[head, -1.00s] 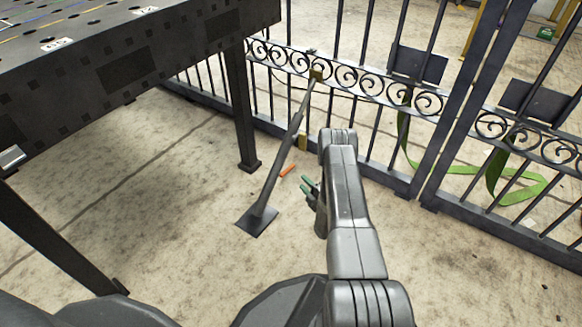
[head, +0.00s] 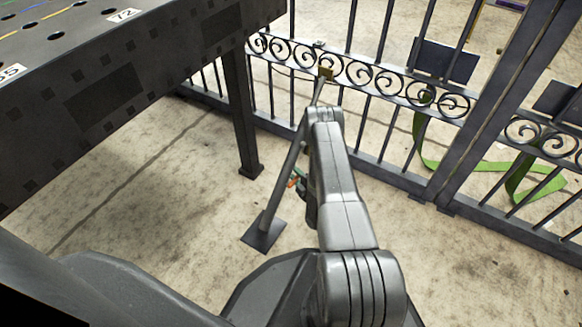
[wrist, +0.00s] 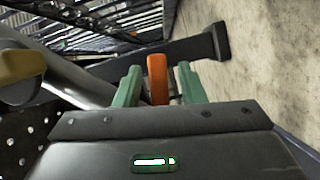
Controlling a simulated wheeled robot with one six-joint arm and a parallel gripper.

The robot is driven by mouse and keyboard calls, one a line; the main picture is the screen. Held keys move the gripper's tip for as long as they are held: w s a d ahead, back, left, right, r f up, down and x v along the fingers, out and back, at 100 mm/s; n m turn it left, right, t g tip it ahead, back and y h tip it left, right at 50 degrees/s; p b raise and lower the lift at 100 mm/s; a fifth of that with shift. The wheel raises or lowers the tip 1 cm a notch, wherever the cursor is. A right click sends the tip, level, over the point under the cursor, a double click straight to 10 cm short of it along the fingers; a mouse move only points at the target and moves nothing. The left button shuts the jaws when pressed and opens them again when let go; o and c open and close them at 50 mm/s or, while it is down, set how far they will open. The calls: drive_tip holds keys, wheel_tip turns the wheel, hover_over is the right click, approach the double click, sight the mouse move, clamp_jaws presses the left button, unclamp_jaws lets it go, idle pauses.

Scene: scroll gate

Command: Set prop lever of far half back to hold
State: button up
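The gate half (head: 370,80) with scrollwork stands across the back, its leaf braced by a slanting grey prop (head: 285,180). The prop runs from a brass-coloured bracket (head: 326,74) on the gate down to a flat foot plate (head: 264,234) on the floor. The orange prop lever (head: 292,184) sticks out beside the prop at my gripper (head: 300,182), mostly hidden by my arm. In the wrist view the orange lever (wrist: 157,80) stands between the two green fingers of my gripper (wrist: 160,86). The fingers are apart, with narrow gaps beside the lever.
A dark perforated table (head: 130,75) stands at the left, its leg (head: 243,120) just left of the prop. A second gate half (head: 545,150) is at the right. A green strap (head: 490,165) lies beyond the bars.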

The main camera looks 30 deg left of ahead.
drive_tip(key=shift+w+a, duration=0.1)
drive_tip(key=shift+a, duration=0.05)
clamp_jaws()
